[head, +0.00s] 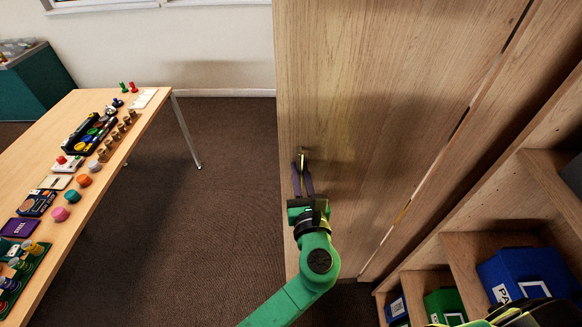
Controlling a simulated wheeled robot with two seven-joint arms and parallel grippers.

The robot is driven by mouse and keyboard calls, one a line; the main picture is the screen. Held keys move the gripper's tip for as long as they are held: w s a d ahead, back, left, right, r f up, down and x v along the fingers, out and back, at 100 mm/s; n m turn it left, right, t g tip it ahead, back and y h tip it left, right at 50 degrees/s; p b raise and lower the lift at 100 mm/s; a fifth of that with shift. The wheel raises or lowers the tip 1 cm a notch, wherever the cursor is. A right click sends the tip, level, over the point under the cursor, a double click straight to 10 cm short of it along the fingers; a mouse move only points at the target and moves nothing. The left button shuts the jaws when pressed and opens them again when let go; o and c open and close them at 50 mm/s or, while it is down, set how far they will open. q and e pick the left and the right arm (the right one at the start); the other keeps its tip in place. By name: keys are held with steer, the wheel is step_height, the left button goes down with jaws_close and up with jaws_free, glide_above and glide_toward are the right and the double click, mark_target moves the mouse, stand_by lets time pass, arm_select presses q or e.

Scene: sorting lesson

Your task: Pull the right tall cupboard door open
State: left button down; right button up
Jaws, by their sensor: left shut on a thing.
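The tall cupboard door (390,75) is a pale wooden panel that fills the upper middle of the head view. Its small metal handle (301,155) is near the panel's left edge. My left gripper (302,170) has dark purple fingers and is shut on the handle, its green arm reaching up from the bottom. The fingers hide part of the handle. A narrow slit runs down the panel's right side, with light showing in places. The cupboard's inside is not visible. My right gripper is not in view.
A wooden table (150,112) with small coloured items stands at the left. Open shelves (480,245) at the lower right hold a blue bin (535,268) and a green bin (444,303). Brown carpet (225,200) between table and door is clear. A teal cabinet (35,85) stands far left.

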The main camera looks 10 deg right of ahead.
arm_select(q)
steer(key=shift+s, duration=0.15)
steer(key=c, duration=0.9)
jaws_free()
steer(key=shift+s, duration=0.25)
steer(key=s+p, duration=0.1)
steer(key=s, duration=0.3)
steer(key=s+p, duration=0.1)
steer(key=s, duration=0.4)
steer(key=s+a+p, duration=0.1)
steer(key=s+p, duration=0.1)
steer(key=s, duration=0.3)
steer(key=shift+f, duration=0.1)
